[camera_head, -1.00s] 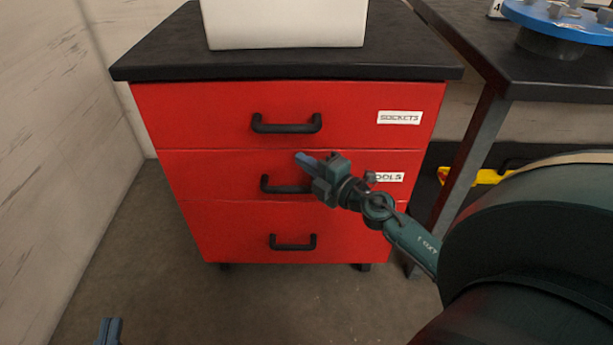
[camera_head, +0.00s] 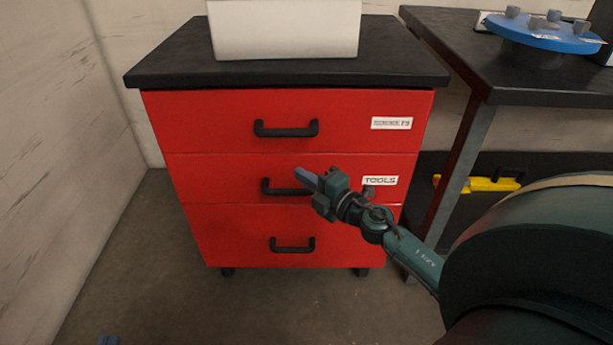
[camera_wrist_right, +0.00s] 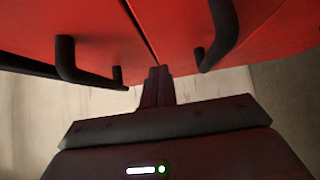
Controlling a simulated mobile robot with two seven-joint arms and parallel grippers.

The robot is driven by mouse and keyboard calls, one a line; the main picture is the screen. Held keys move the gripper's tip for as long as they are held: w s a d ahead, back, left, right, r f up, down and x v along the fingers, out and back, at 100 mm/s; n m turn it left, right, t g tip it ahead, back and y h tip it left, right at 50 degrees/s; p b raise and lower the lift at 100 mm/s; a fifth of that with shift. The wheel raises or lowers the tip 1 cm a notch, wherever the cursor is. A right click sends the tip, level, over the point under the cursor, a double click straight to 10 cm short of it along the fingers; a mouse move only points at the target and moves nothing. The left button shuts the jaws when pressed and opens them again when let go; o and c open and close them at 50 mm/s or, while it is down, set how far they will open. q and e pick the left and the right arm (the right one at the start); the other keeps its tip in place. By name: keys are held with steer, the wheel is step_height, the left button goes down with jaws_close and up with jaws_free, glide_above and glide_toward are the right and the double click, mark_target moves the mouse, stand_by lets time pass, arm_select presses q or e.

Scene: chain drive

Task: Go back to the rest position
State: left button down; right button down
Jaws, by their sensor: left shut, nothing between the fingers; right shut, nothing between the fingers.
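My right gripper (camera_head: 306,178) is shut and empty in front of the red drawer cabinet (camera_head: 230,120) in the head view. Its fingertips show near the handle of the middle drawer (camera_head: 285,188), which is labelled TOOLS. In the right wrist view the shut fingers (camera_wrist_right: 158,72) point toward the red fronts, with a black handle (camera_wrist_right: 222,35) to their right and another to their left. I cannot tell whether they touch anything. All three drawers look closed. Only the tip of my left gripper (camera_head: 109,341) shows at the bottom left edge of the head view; it is shut.
A white box (camera_head: 285,30) stands on the cabinet's black top (camera_head: 390,65). A dark table (camera_head: 540,80) with a blue round part (camera_head: 545,35) is at the right, and a yellow object (camera_head: 490,184) lies below it. The floor (camera_head: 150,270) left of the cabinet is clear.

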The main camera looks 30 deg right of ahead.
steer(key=v, duration=0.9)
steer(key=shift+s, duration=0.4)
